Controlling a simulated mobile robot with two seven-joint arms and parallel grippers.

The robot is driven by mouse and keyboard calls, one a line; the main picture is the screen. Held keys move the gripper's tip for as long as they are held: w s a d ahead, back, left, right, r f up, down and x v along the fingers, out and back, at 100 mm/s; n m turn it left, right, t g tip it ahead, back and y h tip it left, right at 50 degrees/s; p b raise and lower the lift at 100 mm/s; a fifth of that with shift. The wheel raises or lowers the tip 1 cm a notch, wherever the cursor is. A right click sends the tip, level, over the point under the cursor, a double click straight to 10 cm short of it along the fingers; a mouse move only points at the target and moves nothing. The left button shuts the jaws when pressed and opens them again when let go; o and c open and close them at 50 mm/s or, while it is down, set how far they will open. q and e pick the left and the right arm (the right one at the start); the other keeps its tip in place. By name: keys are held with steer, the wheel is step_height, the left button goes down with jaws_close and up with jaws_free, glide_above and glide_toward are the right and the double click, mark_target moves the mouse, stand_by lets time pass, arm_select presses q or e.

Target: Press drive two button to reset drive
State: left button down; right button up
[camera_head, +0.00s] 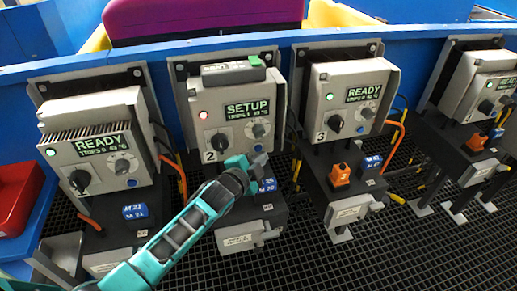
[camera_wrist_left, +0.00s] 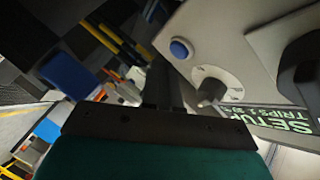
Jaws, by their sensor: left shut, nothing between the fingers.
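Drive two (camera_head: 215,112) is the grey unit marked 2, with a lit red lamp (camera_head: 203,115) and a display (camera_head: 248,109) reading SETUP. It has a black knob (camera_head: 220,142) and a small grey dial (camera_head: 259,130). My left gripper (camera_head: 262,159) is shut and empty, just in front of and below the lower right of its face. In the left wrist view, a round blue button (camera_wrist_left: 179,49) sits on the face beside the grey dial (camera_wrist_left: 211,90). The dark fingers (camera_wrist_left: 162,85) are close to it; contact cannot be told.
Drive one (camera_head: 95,125) on the left and drive three (camera_head: 345,75) on the right show READY with green lamps. Another READY drive (camera_head: 478,85) stands far right. Orange cables and blue-tagged blocks (camera_head: 135,211) sit below the faces. A red bin (camera_head: 15,195) is at left.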

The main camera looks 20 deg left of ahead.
arm_select(q)
steer(key=shift+w, duration=0.1)
stand_by(0.5)
steer(key=shift+w+a, duration=0.2)
steer(key=shift+w, duration=0.1)
steer(key=shift+w+a, duration=0.3)
steer(key=shift+w, duration=0.05)
stand_by(0.9)
steer(key=shift+s+d, duration=0.1)
steer(key=shift+s, duration=0.05)
steer(key=shift+s+d+p, duration=0.4)
steer(key=shift+s+p, duration=0.05)
steer(key=shift+s, duration=0.1)
steer(key=shift+s+d+p, duration=0.5)
steer(key=shift+s+d, duration=0.2)
steer(key=shift+s, duration=0.35)
steer(key=shift+s+d+p, duration=0.45)
steer(key=shift+s+d, duration=0.25)
steer(key=shift+s, duration=0.35)
